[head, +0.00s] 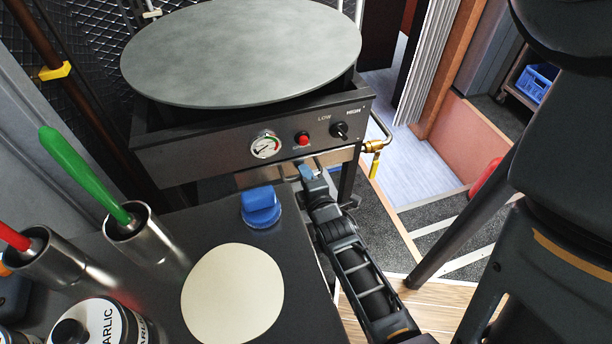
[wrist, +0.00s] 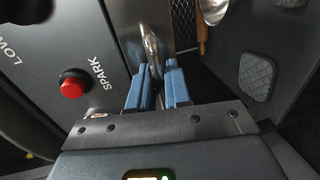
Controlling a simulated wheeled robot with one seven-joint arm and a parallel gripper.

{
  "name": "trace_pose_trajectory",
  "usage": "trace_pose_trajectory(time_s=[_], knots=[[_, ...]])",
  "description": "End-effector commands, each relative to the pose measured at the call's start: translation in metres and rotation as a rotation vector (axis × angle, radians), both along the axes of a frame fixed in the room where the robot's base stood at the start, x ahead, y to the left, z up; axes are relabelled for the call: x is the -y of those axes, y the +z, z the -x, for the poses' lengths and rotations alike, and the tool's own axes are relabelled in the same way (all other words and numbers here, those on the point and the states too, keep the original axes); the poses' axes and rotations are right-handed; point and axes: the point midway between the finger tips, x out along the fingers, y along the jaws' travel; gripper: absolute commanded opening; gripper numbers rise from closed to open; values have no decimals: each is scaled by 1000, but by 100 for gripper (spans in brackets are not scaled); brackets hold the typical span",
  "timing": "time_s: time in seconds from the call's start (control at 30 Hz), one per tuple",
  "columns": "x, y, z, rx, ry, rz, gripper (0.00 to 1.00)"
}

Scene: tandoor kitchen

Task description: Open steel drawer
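The steel drawer (wrist: 139,15) shows as a brushed metal front in the wrist view, beside the dark control panel. Its curved metal handle (wrist: 151,44) stands out from the front. In the head view, the steel front (head: 268,177) is a thin strip below the griddle's panel, partly hidden by my arm. My gripper (wrist: 158,75) has its blue fingers on either side of the handle, close together, and appears shut on it. In the head view my gripper (head: 306,172) is at the strip's right part. The drawer looks closed, though its edges are mostly hidden.
The round griddle (head: 240,55) is above. A red spark button (head: 302,138) and black knob (head: 339,130) are near my gripper. A dark counter (head: 203,215) with a blue-topped item (head: 261,205) and a pale disc (head: 233,292) lies left of my arm. A ladle (wrist: 212,10) hangs nearby.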

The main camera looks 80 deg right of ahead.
Motion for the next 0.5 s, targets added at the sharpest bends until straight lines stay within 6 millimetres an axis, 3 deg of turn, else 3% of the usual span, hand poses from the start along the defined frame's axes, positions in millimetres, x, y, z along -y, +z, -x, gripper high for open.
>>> trace_pose_trajectory(time_s=[0.1,0.5], knots=[[0,0,0,0,0,-1,0],[0,-1,0,0,0,-1,0]])
